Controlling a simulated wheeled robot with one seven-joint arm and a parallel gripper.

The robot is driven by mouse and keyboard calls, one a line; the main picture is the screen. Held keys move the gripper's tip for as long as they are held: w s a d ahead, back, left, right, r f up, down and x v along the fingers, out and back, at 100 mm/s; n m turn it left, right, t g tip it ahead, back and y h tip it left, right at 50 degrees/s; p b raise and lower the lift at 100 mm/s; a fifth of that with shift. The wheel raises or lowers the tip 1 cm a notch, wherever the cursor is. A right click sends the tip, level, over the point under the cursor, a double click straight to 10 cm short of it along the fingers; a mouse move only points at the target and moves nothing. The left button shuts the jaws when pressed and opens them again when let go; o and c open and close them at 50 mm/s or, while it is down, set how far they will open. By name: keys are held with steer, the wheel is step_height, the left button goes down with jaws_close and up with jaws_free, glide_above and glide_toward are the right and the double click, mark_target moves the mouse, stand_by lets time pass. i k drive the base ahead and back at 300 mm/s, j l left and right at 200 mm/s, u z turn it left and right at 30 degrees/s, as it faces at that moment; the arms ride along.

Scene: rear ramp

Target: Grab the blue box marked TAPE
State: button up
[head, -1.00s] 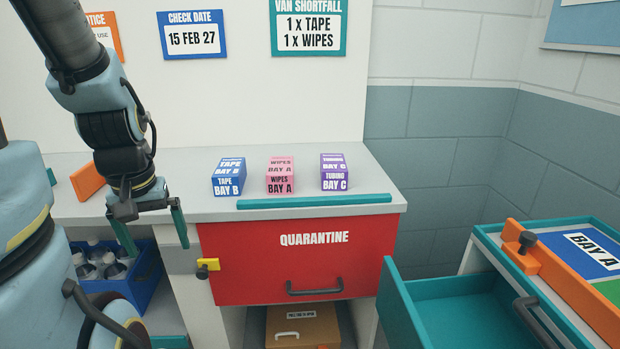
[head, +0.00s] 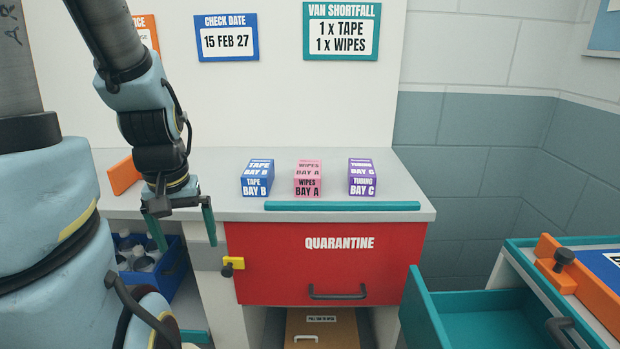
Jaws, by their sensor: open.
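The blue box marked TAPE, BAY B (head: 258,178) stands on the grey counter (head: 420,195), leftmost of three boxes in a row. My gripper (head: 184,228) is open and empty, pointing down with teal fingers spread. In the picture it is left of the blue box and lower, at the counter's front edge, apart from the box. Nothing hides the blue box.
A pink WIPES box (head: 308,180) and a purple TUBING box (head: 362,178) stand right of the blue one. A teal strip (head: 342,206) runs along the counter edge. Below is a red QUARANTINE drawer (head: 330,270). An open teal drawer (head: 480,315) juts out at the right.

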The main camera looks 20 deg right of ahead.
mark_target(257, 180)
steer(key=k+l+u, duration=0.1)
steer(key=k+u, duration=0.5)
steer(key=u, duration=0.25)
